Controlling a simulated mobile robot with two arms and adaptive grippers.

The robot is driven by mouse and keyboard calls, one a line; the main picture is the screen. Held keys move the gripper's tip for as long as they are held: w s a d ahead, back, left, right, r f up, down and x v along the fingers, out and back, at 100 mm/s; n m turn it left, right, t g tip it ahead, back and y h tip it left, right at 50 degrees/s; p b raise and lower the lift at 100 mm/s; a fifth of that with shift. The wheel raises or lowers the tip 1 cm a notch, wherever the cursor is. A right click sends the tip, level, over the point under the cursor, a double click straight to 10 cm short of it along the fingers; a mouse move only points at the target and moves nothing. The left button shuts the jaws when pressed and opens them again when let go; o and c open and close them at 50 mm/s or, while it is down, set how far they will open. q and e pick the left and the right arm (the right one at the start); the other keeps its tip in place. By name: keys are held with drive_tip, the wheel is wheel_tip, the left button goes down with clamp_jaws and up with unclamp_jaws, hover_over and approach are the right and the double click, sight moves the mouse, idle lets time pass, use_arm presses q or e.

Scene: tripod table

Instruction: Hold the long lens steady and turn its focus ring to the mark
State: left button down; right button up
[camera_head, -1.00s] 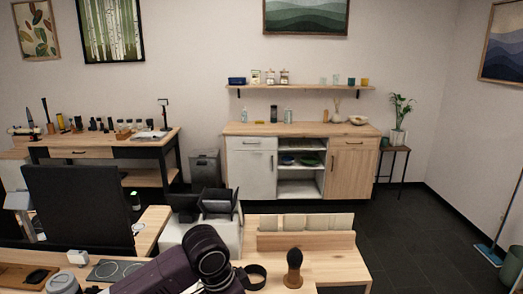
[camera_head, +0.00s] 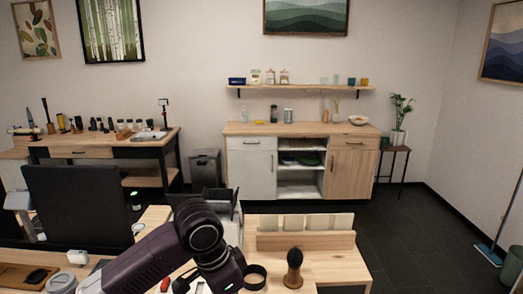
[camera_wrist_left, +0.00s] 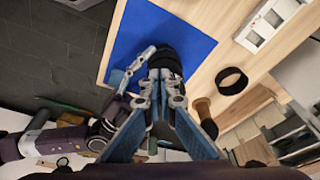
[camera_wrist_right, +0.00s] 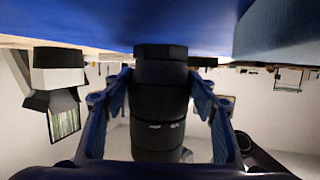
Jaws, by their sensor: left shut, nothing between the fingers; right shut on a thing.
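The long lens is a black barrel (camera_wrist_right: 158,105), seen in the right wrist view with small white marks on its side. It is between the fingers of my right gripper (camera_wrist_right: 158,112), which is shut on it. In the left wrist view the dark lens (camera_wrist_left: 166,60) is over the blue mat (camera_wrist_left: 203,47). My left gripper (camera_wrist_left: 160,98) is shut and empty, its tips close to the lens; I cannot tell whether they touch it. The focus ring's mark is not clear. In the head view the lens is not visible.
A black ring (camera_head: 255,277) and a wood-handled brush (camera_head: 293,268) stand on the table right of my left arm. A wooden rack with pale cards (camera_head: 305,240) is behind them. A white tray (camera_wrist_left: 270,22) lies beyond the mat. A dark chair back (camera_head: 77,215) is at left.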

idle(0.3)
drive_tip(key=o, duration=0.9)
drive_tip(key=shift+o, duration=0.2)
